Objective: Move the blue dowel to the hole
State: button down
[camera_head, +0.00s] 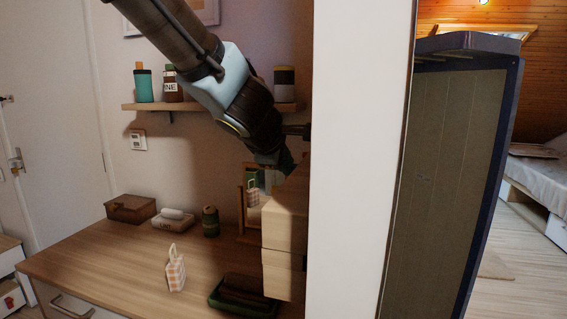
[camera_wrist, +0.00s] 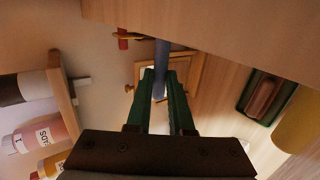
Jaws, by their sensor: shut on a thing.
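In the wrist view, my gripper (camera_wrist: 163,85) has green fingers shut on the blue dowel (camera_wrist: 161,56), a slim grey-blue rod. The dowel points away from the fingers, its far part near the edge of a pale wooden surface (camera_wrist: 225,22). I cannot tell whether they touch. In the head view, my gripper (camera_head: 278,160) is above and behind the pale wooden box (camera_head: 284,222), near the white panel, and the dowel cannot be made out. The hole is not visible in either view.
A white vertical panel (camera_head: 360,160) stands close to the right of my arm. A wall shelf (camera_head: 200,107) with bottles is behind it. The desk's front left is clear.

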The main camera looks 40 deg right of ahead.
jog(key=shift+s+d, duration=0.45)
jog(key=shift+s, duration=0.25)
jog(key=c, duration=0.7)
grip_release()
jog(key=p+v, duration=0.5)
jog(key=v, duration=0.6)
jog(key=shift+f, duration=0.1)
jog(key=shift+c, duration=0.2)
